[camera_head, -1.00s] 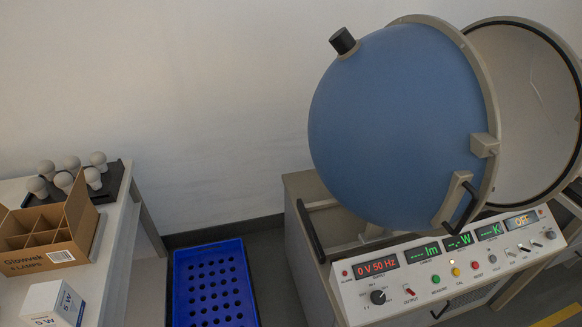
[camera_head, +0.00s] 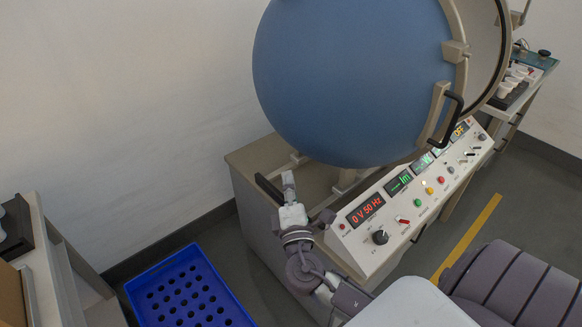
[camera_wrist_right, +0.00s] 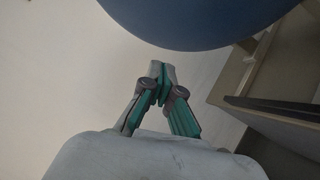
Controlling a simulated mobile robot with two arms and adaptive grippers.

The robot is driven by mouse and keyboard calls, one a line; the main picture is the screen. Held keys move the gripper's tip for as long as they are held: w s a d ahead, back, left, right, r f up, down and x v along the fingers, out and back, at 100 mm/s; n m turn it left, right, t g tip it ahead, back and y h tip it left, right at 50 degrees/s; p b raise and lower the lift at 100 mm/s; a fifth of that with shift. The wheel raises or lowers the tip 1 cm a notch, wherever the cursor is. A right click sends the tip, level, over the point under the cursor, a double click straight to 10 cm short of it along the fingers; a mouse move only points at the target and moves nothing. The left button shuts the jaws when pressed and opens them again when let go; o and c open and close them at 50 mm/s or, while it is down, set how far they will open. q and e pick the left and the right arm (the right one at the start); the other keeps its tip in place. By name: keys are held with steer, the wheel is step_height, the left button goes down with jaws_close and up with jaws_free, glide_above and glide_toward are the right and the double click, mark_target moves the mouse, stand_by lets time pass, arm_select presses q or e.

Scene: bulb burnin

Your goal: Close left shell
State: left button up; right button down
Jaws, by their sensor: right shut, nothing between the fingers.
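The left shell (camera_head: 350,80) is a large blue half-sphere with a beige rim and a black handle (camera_head: 453,120); the view cuts off its top. Behind its rim at the right, part of the right shell's pale inside (camera_head: 485,40) shows, so the two stand apart. My right gripper (camera_head: 288,185) is shut and empty, below the left shell and beside the black bar on the cabinet's left side. In the wrist view, its fingertips (camera_wrist_right: 160,75) meet, and the shell's blue underside (camera_wrist_right: 205,18) is at the top. My left gripper is out of view.
The control panel (camera_head: 372,236) slopes along the bench front. A blue perforated crate (camera_head: 140,287) lies on the floor at lower left. A white table (camera_head: 45,260) stands at the left edge. A bench with white items (camera_head: 515,82) is at far right.

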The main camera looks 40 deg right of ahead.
mark_target(294, 132)
steer(key=p+x, duration=0.1)
steer(key=x, duration=0.2)
steer(key=p+x, duration=0.1)
steer(key=x, duration=0.3)
steer(key=d+p+x, duration=0.1)
steer(key=x, duration=0.3)
steer(key=shift+s+r+p, duration=0.15)
steer(key=shift+s+p, duration=0.15)
steer(key=shift+s, duration=0.1)
steer(key=shift+w+d+r, duration=0.1)
steer(key=shift+w+d, duration=0.05)
steer(key=shift+d, duration=0.65)
steer(key=shift+d, duration=0.55)
steer(key=w+d+b, duration=0.1)
steer(key=d+b, duration=0.5)
steer(key=d, duration=0.9)
steer(key=shift+d+r+b, duration=0.25)
steer(key=shift+b, duration=0.1)
